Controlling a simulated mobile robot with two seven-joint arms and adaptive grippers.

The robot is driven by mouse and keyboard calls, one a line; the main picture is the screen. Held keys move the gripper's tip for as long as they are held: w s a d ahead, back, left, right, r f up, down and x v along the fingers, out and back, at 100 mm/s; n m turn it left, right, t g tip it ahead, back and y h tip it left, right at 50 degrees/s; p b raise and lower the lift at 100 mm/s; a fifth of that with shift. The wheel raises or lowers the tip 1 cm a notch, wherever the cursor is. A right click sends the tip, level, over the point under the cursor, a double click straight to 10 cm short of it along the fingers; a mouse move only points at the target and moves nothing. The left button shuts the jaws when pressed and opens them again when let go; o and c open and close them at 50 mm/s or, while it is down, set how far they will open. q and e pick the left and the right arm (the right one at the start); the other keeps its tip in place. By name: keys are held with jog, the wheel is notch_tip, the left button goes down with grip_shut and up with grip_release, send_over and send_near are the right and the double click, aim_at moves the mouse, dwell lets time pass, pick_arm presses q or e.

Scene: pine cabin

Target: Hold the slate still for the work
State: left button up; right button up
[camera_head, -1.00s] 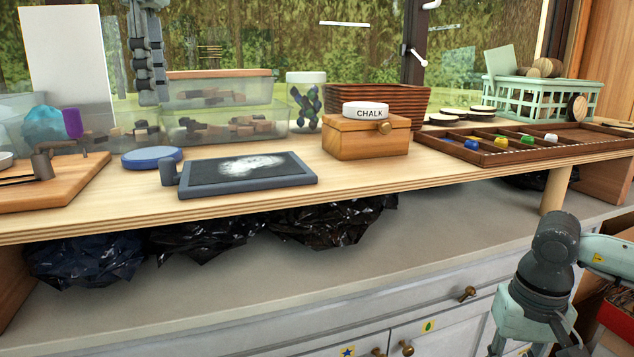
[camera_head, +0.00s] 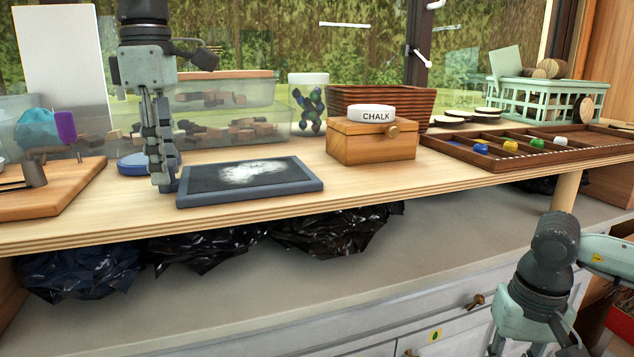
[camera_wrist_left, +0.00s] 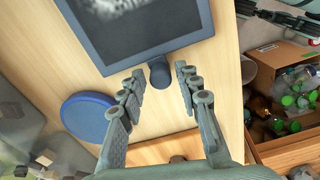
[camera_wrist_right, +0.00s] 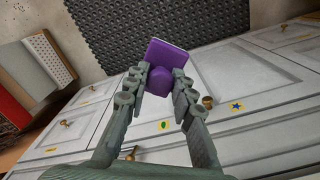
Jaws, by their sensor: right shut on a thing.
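The slate (camera_head: 248,176) lies flat on the wooden shelf, with a grey frame and a white chalk smudge on its dark face. A dark round grip (camera_wrist_left: 160,74) sticks out from its frame in the left wrist view. My left gripper (camera_head: 165,185) is lowered at the slate's left end and hides that grip in the head view. In its wrist view the left fingers (camera_wrist_left: 160,88) are open, one on either side of the grip, with gaps visible. My right gripper (camera_wrist_right: 160,82) is shut on a purple block with a rounded handle (camera_wrist_right: 165,56), away from the shelf.
A blue round lid (camera_wrist_left: 88,116) lies beside the slate, close to my left gripper. A wooden box (camera_head: 372,142) with a chalk tin (camera_head: 371,114) stands to the slate's right. A wooden board (camera_head: 55,200) is at the left. Clear bins stand behind.

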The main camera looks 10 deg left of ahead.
pick_arm(q)
jog(key=shift+f, duration=0.55)
grip_shut()
dwell(0.6)
dwell(0.6)
